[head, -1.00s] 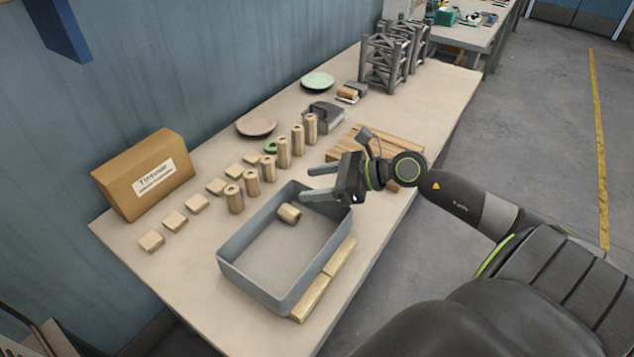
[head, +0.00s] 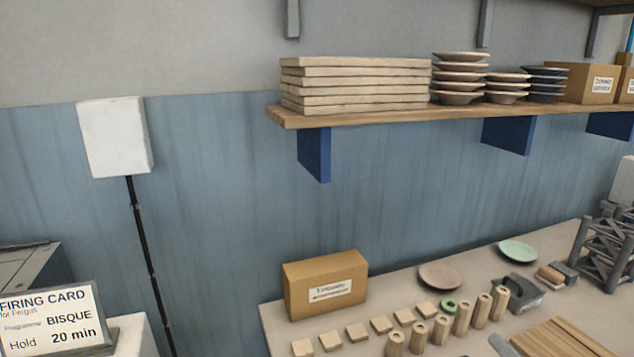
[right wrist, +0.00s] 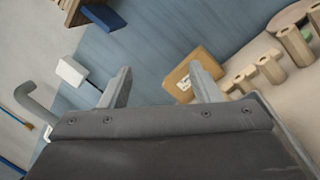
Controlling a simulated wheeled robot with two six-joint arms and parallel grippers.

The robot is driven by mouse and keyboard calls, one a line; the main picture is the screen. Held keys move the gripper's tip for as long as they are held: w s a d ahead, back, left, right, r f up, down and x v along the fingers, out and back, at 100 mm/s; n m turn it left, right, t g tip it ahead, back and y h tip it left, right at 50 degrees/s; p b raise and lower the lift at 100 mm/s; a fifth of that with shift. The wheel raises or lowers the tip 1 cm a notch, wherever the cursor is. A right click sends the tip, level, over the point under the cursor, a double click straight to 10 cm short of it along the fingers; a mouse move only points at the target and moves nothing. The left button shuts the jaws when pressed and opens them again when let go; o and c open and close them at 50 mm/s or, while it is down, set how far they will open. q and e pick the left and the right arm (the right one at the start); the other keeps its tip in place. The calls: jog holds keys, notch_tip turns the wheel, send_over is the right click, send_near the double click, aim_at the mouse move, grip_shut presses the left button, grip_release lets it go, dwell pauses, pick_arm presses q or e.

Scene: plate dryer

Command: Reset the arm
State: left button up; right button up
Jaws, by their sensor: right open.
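My right gripper (right wrist: 163,88) is open and empty in the right wrist view, its two grey fingers spread apart. A fingertip of it (head: 502,345) just shows at the bottom edge of the head view, over the table. Beyond the fingers, the right wrist view shows the blue wall, the cardboard box (right wrist: 193,72) and several wooden cylinders (right wrist: 270,68). In the head view the cardboard box (head: 325,283) stands at the table's back left, and the cylinders (head: 462,318) stand in a row to its right. My left gripper is not in view.
The table (head: 400,285) also holds small wooden blocks (head: 357,332), a pink plate (head: 440,276), a green plate (head: 518,251) and a grey rack (head: 602,248). A wall shelf (head: 380,117) with slabs and dishes hangs above. A firing card (head: 50,318) is at the lower left.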

jog(key=s+d+f+m+g+h, duration=0.2)
jog(key=s+d+f+m+h, duration=0.4)
jog(key=m, duration=0.6)
jog(key=s+d+f+m+g+h, duration=0.2)
jog(key=f+m+g+h, duration=0.1)
jog(key=m+h, duration=0.65)
jog(key=s+a+f+m+g+y, duration=0.3)
jog(key=s+a+f+m+g, duration=0.25)
jog(key=s, duration=0.25)
jog(key=s+a+f+m+g+y, duration=0.3)
jog(key=s+a+f+m+g, duration=0.15)
jog(key=s+f, duration=0.3)
notch_tip(320, 180, down, 24)
jog(key=d+g, duration=0.1)
jog(key=d, duration=0.1)
jog(key=s+a+f+g, duration=0.1)
jog(key=s+f, duration=1.4)
jog(key=f, duration=0.1)
jog(key=shift+s+f+g+y, duration=0.3)
jog(key=shift+y, duration=0.15)
